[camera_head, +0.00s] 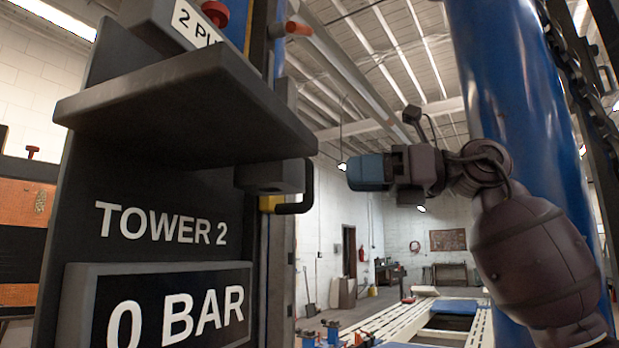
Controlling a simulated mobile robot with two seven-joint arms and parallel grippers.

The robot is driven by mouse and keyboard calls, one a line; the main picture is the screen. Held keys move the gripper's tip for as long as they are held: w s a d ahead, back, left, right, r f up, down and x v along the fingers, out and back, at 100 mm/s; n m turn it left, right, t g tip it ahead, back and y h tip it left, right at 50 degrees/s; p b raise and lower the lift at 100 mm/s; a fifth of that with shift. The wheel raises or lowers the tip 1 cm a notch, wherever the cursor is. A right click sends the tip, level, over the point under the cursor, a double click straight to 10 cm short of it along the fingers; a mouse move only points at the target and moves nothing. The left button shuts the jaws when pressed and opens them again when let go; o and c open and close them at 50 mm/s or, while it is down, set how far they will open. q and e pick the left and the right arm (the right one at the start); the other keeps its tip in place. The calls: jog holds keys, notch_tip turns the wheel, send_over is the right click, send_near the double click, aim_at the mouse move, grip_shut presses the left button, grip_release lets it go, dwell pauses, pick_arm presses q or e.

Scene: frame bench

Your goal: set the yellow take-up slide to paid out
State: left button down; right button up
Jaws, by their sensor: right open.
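A small yellow piece (269,203), likely the take-up slide, shows just under a dark block (270,177) at the right edge of the Tower 2 panel. A black looped handle (308,187) on that block partly covers it. I cannot read its setting from here. My right gripper (352,171) is open, its blue-tipped end pointing left toward the black handle, with a gap between them in the picture. No object shows in it. My left gripper is not in view.
The dark panel (150,190) has a jutting shelf (190,100) above and a "0 BAR" display (160,310) below. A red button (215,12) is at the top. A large blue column (510,80) stands at right. White frame rails (395,318) lie low behind.

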aim_at(309, 201)
jog(key=a, duration=0.2)
jog(key=w+a, duration=0.1)
jog(key=a, duration=0.4)
jog(key=shift+w+a, duration=0.2)
jog(key=shift+a, duration=0.1)
jog(key=shift+c, duration=0.2)
grip_shut()
